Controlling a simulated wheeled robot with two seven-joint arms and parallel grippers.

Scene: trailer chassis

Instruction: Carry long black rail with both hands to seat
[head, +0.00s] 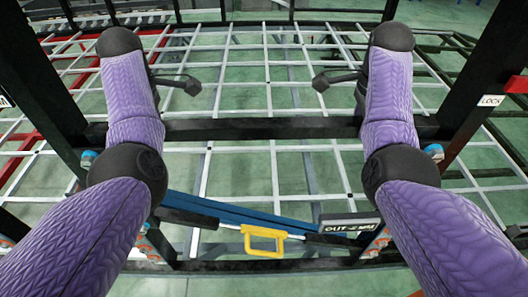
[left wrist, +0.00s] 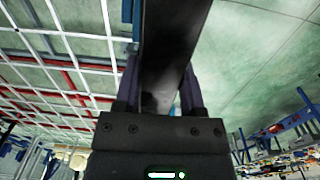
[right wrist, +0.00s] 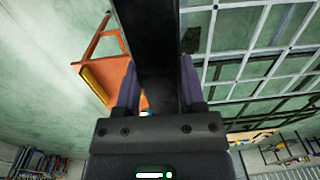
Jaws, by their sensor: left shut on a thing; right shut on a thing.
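The long black rail (head: 262,128) lies level across the middle of the head view, passing behind both of my purple arms. My left gripper (left wrist: 160,82) is shut on the rail (left wrist: 176,35), which runs between its fingers in the left wrist view. My right gripper (right wrist: 159,76) is also shut on the rail (right wrist: 150,35) in the right wrist view. In the head view my forearms hide where the fingers meet the rail. A seat for the rail cannot be made out clearly.
Thick black posts stand at left (head: 38,75) and right (head: 480,85), the right one with a LOCK label (head: 491,101). A pale grid (head: 268,70) covers the green floor. Below the rail are a yellow handle (head: 264,240), a blue bar (head: 235,213) and an OUT sign (head: 348,224).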

